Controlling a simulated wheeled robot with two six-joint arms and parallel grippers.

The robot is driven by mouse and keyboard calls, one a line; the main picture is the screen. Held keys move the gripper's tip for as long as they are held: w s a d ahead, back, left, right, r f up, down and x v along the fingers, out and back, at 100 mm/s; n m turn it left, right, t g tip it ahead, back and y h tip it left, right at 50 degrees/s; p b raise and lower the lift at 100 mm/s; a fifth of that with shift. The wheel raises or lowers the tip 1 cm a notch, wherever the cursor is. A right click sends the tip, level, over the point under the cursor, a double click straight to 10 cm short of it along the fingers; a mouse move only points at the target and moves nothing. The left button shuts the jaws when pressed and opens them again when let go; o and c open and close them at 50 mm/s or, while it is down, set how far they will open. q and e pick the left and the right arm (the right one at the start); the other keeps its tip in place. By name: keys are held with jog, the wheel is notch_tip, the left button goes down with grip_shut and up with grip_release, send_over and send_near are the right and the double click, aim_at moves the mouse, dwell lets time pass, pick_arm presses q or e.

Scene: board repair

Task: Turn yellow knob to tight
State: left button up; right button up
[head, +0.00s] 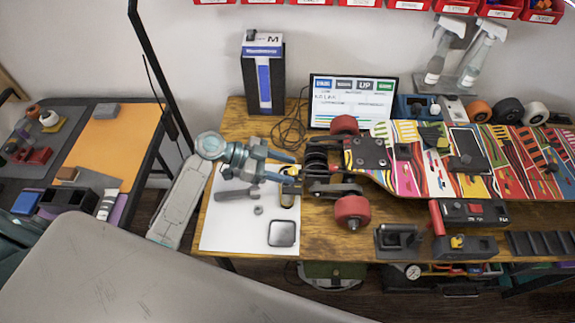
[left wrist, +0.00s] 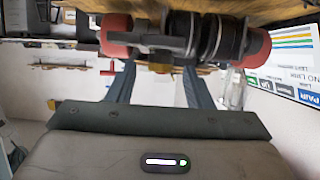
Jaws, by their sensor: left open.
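A small yellow part (head: 290,170), which looks like the knob, shows between my left fingertips beside the skateboard truck (head: 325,170). In the left wrist view a yellow piece (left wrist: 160,68) lies between the fingers, just under the dark truck (left wrist: 180,38) with its red wheels. My left gripper (head: 297,170) is open, its two fingers pointing right at the truck. I cannot tell whether the fingers touch the knob. Another yellow knob-like part (head: 457,242) sits on a black block at the front right. My right gripper is not in view.
The colourful skateboard deck (head: 425,160) lies across the wooden table. A white sheet (head: 225,235) holds a dark square device (head: 282,233) and small parts. A monitor (head: 350,103) and a tall box (head: 263,75) stand behind. A red wheel (head: 352,212) juts toward the front.

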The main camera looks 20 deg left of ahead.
pick_arm(q)
jog(key=shift+w+d+f, duration=0.15)
jog(key=shift+d+f, duration=0.05)
jog(key=shift+d, duration=0.25)
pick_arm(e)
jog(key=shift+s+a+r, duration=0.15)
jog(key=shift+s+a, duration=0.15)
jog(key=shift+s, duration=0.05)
pick_arm(q)
jog(key=shift+c, duration=0.8)
jog(key=c, duration=0.8)
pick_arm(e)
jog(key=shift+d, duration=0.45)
